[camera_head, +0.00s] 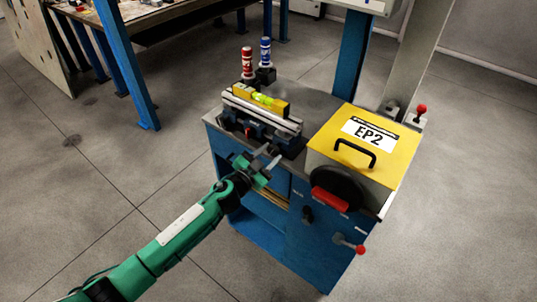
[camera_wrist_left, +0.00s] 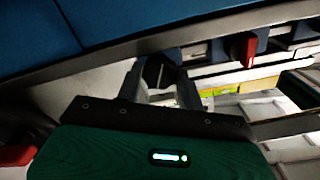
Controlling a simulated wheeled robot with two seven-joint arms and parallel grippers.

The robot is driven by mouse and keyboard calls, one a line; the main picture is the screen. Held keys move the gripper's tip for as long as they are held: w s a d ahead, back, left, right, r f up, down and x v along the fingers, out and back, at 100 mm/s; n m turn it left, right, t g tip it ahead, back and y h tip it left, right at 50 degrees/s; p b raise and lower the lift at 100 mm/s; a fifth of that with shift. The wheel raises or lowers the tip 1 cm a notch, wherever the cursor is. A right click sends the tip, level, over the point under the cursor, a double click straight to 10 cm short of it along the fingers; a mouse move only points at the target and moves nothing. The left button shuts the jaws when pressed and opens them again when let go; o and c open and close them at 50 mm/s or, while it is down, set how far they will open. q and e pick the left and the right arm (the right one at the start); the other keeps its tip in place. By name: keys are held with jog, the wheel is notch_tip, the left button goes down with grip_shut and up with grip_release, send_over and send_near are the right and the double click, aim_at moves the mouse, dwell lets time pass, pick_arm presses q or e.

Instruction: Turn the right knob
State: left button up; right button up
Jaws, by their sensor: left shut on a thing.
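A vise-like fixture (camera_head: 262,118) with a yellow level (camera_head: 263,101) on top stands on the blue workbench. A small red knob (camera_head: 248,132) sits on its front, left of my gripper, and a red knob also shows in the wrist view (camera_wrist_left: 247,48). My left gripper (camera_head: 266,158) is at the fixture's front edge, right of the red knob. In the wrist view its grey fingers (camera_wrist_left: 158,75) are closed around a small dark part, which appears to be the right knob (camera_wrist_left: 157,71). My right gripper is out of view.
A yellow box marked EP2 (camera_head: 391,153) stands on the right of the bench (camera_head: 315,99). A black disc with a red handle (camera_head: 330,200), a black knob (camera_head: 307,214) and a red-tipped lever (camera_head: 350,244) are at the front. Red (camera_head: 247,63) and blue (camera_head: 265,53) bottles stand behind.

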pick_arm(q)
jog(key=shift+m, duration=0.6)
jog(key=o, duration=1)
jog(key=shift+f, duration=0.1)
